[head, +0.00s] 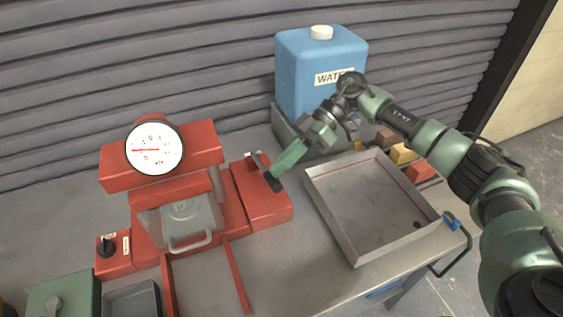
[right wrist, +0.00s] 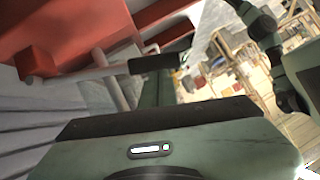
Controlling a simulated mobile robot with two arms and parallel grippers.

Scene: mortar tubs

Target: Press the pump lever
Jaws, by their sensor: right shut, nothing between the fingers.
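The red press (head: 185,185) with a round dial gauge (head: 153,149) stands at the left in the head view. Its red pump box (head: 262,200) is on its right side, with a thin pump lever (head: 260,164) at the top. My right gripper (head: 276,183) is shut and empty, its dark tip at the lever's end over the box. In the right wrist view a grey lever rod (right wrist: 88,73) with a black grip (right wrist: 156,63) crosses by the green fingers. Whether they touch I cannot tell. My left gripper is not in view.
A shallow metal tray (head: 365,205) lies right of the pump box. A blue water tank (head: 320,65) stands behind, near the shutter wall. Coloured blocks (head: 403,153) sit behind the tray. A green box (head: 62,296) and a dark tray (head: 132,300) are at the front left.

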